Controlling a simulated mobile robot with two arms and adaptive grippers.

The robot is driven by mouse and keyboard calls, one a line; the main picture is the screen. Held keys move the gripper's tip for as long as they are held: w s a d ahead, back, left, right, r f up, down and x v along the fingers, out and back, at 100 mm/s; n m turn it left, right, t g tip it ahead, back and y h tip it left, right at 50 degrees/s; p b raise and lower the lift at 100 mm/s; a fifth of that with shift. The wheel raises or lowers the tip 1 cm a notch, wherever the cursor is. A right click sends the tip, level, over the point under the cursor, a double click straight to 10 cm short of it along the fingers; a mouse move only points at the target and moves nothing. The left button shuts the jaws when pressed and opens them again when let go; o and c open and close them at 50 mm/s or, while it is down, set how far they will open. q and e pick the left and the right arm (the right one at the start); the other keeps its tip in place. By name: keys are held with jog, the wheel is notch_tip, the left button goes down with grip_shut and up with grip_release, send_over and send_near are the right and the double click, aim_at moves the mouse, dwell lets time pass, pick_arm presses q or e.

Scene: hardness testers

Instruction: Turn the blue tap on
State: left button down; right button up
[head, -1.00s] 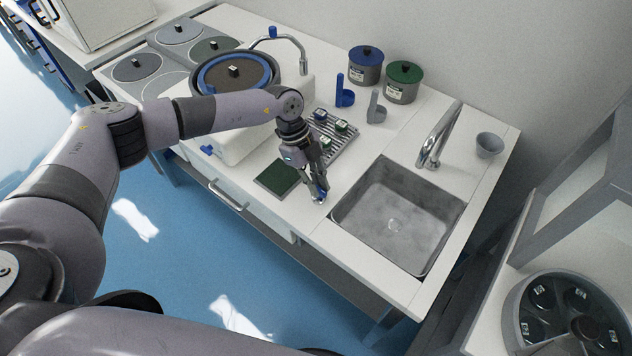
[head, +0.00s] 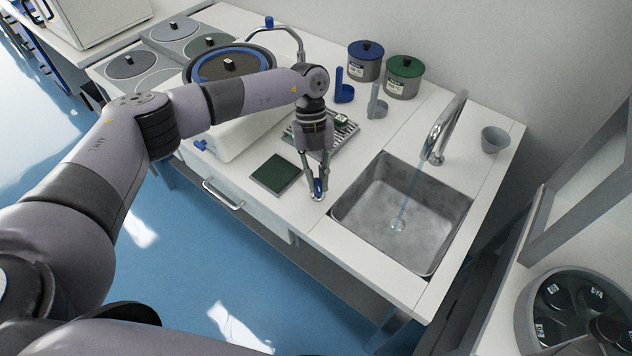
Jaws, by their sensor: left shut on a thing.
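The blue tap (head: 318,189) is a small blue lever on a metal base at the counter's front edge, left of the sink. My left gripper (head: 316,184) points down over it and is shut on the blue lever, which shows between the fingers. The curved metal faucet (head: 442,128) stands behind the sink (head: 405,214). A thin bluish stream of water (head: 404,196) runs from its spout down to the drain area. My right gripper is not in view.
A dark green pad (head: 277,174) lies left of my left gripper. A rack (head: 347,132) with small blocks is behind it. Blue-lidded (head: 365,62) and green-lidded (head: 404,77) pots stand at the back. A grey cup (head: 494,140) is right of the faucet.

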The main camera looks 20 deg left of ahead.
pick_arm(q)
jog(key=m+y+b, duration=0.1)
jog(key=m+b, duration=0.1)
jog(key=m+y+b, duration=0.1)
jog(key=m, duration=0.2)
jog(key=shift+w+d+f+m+b, duration=0.2)
jog(key=shift+m+b, duration=0.1)
jog(key=shift+b, duration=0.1)
jog(key=shift+s+d+r+m+y+b, duration=0.1)
jog(key=shift+m+y+b, duration=0.45)
jog(key=shift+m, duration=0.55)
jog(key=shift+d+r+m+y+b, duration=0.1)
jog(key=shift+m+y+b, duration=0.25)
jog(key=shift+m+b, duration=0.55)
jog(key=shift+m, duration=0.3)
jog(key=shift+r, duration=0.1)
jog(key=c, duration=1.6)
grip_release()
jog(key=v, duration=1.1)
jog(key=shift+w+r, duration=0.3)
jog(key=shift+r, duration=0.05)
